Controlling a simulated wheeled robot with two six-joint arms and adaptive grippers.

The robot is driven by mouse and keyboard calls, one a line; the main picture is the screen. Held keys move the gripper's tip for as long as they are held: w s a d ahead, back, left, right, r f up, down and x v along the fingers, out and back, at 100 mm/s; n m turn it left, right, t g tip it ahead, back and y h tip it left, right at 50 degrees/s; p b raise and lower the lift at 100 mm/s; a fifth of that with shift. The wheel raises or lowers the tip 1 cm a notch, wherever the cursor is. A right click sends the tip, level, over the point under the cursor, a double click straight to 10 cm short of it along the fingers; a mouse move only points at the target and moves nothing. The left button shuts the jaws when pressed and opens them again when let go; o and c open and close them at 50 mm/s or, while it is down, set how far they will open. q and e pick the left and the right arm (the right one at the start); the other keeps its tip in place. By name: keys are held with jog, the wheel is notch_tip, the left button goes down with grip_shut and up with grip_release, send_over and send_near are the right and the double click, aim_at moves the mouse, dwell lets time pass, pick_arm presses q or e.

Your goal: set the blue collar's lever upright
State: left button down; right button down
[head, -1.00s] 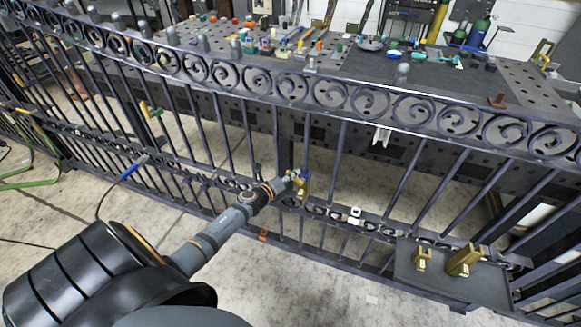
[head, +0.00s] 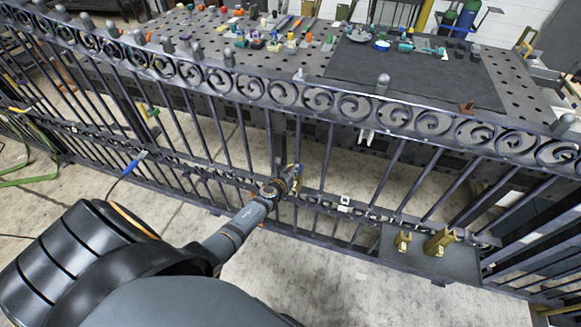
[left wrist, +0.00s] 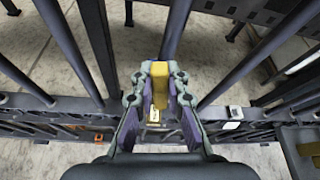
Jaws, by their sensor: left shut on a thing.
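My left gripper (head: 292,181) reaches in from the lower left to the gate's lower scroll band. In the left wrist view, its two fingers (left wrist: 159,105) with purple inner pads are shut on a yellow lever (left wrist: 158,74), which stands up between the fingertips. In the head view a small yellow and blue part (head: 298,171) shows at the fingertips, against a vertical bar. The blue collar is mostly hidden by the gripper, and I cannot tell the lever's exact angle. My right gripper is not in view.
The dark iron gate (head: 300,98) spans the view. A grey shelf with brass brackets (head: 438,243) is at the right. Another yellow-green lever (head: 150,112) and a blue-handled tool (head: 131,166) are at the left. A cluttered perforated table (head: 335,60) stands behind.

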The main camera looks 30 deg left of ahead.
pick_arm(q)
jog(key=shift+w+d+m+y+p, duration=0.1)
jog(key=shift+d+m+y+p, duration=0.35)
jog(key=shift+m, duration=0.25)
jog(key=c, duration=1.3)
grip_release()
jog(key=v, duration=1.2)
jog(key=shift+d+r, duration=0.15)
jog(key=shift+w, duration=0.1)
